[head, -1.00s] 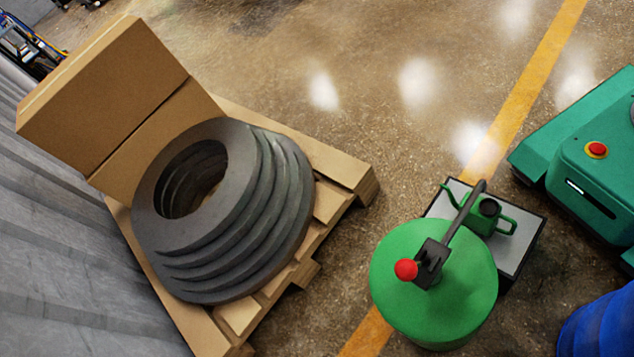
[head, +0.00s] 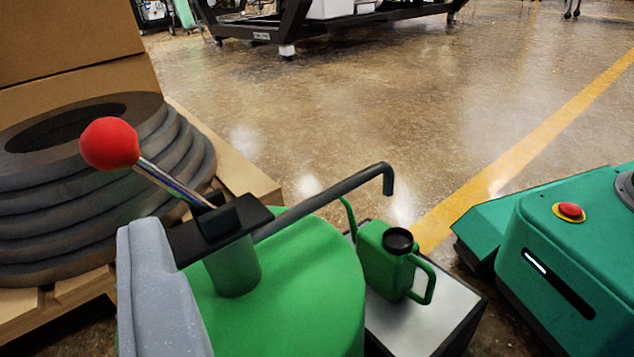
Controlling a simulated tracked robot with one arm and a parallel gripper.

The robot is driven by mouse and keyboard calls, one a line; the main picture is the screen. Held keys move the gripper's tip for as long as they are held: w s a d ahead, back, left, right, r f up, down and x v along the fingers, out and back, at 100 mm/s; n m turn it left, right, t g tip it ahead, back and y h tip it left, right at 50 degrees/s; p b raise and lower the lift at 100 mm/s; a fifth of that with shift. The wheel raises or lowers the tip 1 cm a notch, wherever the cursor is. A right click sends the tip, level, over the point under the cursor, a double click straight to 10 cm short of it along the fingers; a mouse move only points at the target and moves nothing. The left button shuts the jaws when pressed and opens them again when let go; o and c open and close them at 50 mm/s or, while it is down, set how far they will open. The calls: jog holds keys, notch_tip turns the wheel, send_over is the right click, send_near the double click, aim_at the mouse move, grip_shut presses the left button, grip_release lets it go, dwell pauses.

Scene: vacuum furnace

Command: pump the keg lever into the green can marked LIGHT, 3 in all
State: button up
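The green keg (head: 305,285) stands in the lower middle, with a black pump head on top. Its lever, with a red ball knob (head: 109,144), tilts up to the left. The dark spout (head: 325,200) runs right and ends in a downturned tip that appears above the green can (head: 385,262). The can stands upright beside the keg, with a black-rimmed mouth; no LIGHT marking is legible. A grey part at the lower left, apparently my gripper (head: 150,245), is in front of the keg, below the knob. Its fingers are not distinguishable, and nothing is seen gripping the lever.
The can stands on a dark box with a pale top (head: 405,328). A pallet (head: 240,180) with stacked grey rings (head: 180,165) and cardboard boxes (head: 70,40) is at left. A teal machine (head: 560,255) is at right. The floor (head: 370,110) beyond is open.

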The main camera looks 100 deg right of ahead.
aim_at(118, 159)
jog(key=shift+g, duration=0.3)
jog(key=x, duration=0.4)
jog(key=s+x, duration=0.1)
jog(key=x, duration=0.4)
jog(key=f+x, duration=0.1)
jog(key=x, duration=0.3)
jog(key=shift+s+d+f, duration=0.1)
jog(key=shift+d, duration=0.35)
